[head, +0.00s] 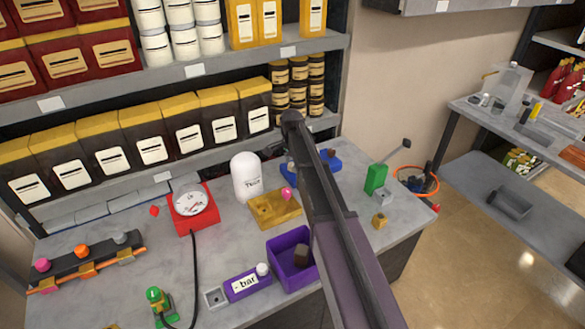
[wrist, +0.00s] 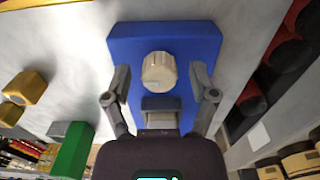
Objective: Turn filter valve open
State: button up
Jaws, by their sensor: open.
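A blue block (wrist: 195,38) with a round beige knob (wrist: 158,72) on its face fills the middle of the wrist view. The knob has a small pale-blue mark near its lower edge. No label saying filter valve can be read. My gripper (wrist: 160,76) is open, with one finger on each side of the knob and visible gaps between fingers and knob. A grey part (wrist: 162,103) sits below the knob, near my palm. In the head view, the blue block (head: 328,162) is partly covered by my arm, and the knob and my fingers are hidden.
On the bench, left of my arm, are a white cylinder (head: 246,178), a yellow block (head: 268,210), a red gauge (head: 190,204) and a purple bin (head: 284,247). A green block (head: 376,179) stands to the right. Loaded shelves rise behind.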

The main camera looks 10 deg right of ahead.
dwell(0.3)
grip_shut()
